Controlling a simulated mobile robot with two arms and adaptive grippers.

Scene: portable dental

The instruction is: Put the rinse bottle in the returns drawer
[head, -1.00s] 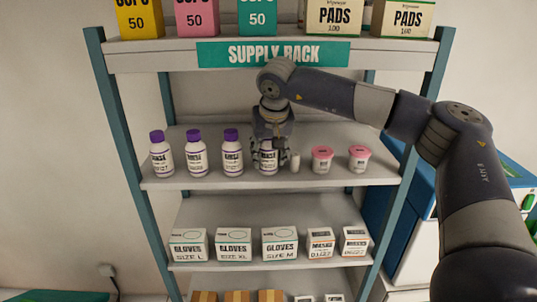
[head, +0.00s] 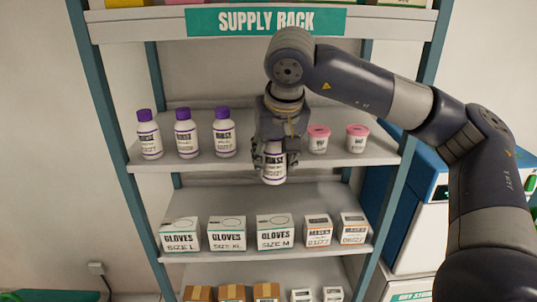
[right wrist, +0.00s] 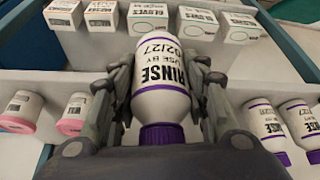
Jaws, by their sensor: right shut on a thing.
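My right gripper (head: 273,158) is shut on a white rinse bottle (head: 273,172) with a purple cap. The bottle is held upright just in front of the edge of the middle shelf (head: 200,163). In the right wrist view the bottle (right wrist: 160,75) sits between both fingers, its label and date readable and its purple cap toward the palm. Three more rinse bottles (head: 183,133) stand in a row on the shelf to the left. No returns drawer can be made out for certain. My left gripper is not in view.
Two pink-lidded tubs (head: 318,139) stand on the shelf right of the gripper. Boxes of gloves (head: 227,233) and masks (head: 318,230) line the shelf below. A blue and white cabinet (head: 428,200) stands right of the rack, partly behind my right arm.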

